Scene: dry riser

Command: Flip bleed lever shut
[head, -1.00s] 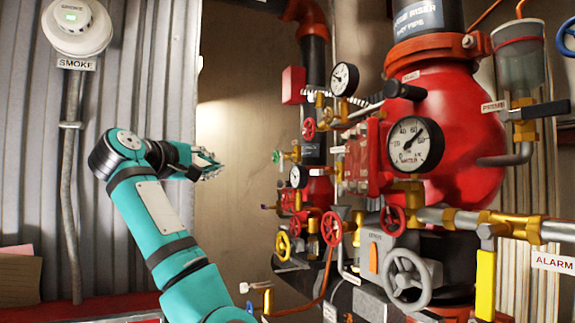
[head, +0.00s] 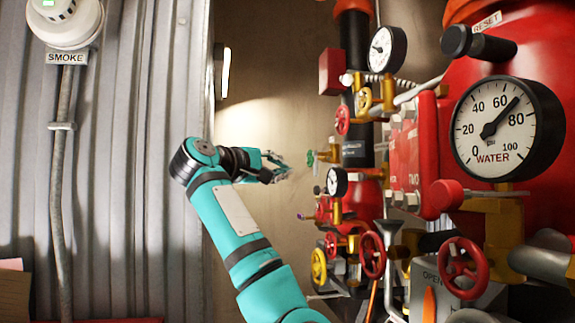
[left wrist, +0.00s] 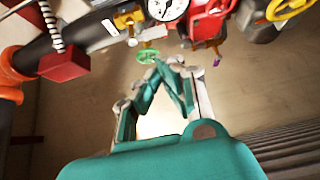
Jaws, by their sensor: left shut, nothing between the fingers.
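My left gripper (head: 282,168) is shut and empty, held in free air left of the pipework. In the left wrist view its fingertips (left wrist: 170,66) come together just below a green handwheel (left wrist: 147,56). The same green handwheel (head: 311,158) is just right of the fingertips in the head view; I see no clear contact. A small purple-tipped lever (head: 303,216) sticks out left below it and also shows in the left wrist view (left wrist: 216,62). No label marks the bleed lever, so I cannot tell whether this is it. My right gripper is not in view.
Red and yellow handwheels (head: 319,265) and a small gauge (head: 337,181) crowd the pipework. The large water gauge (head: 508,130) and red body are at right. A corrugated wall (head: 120,180) with a smoke detector (head: 68,20) is at left. Bare wall space lies behind my gripper.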

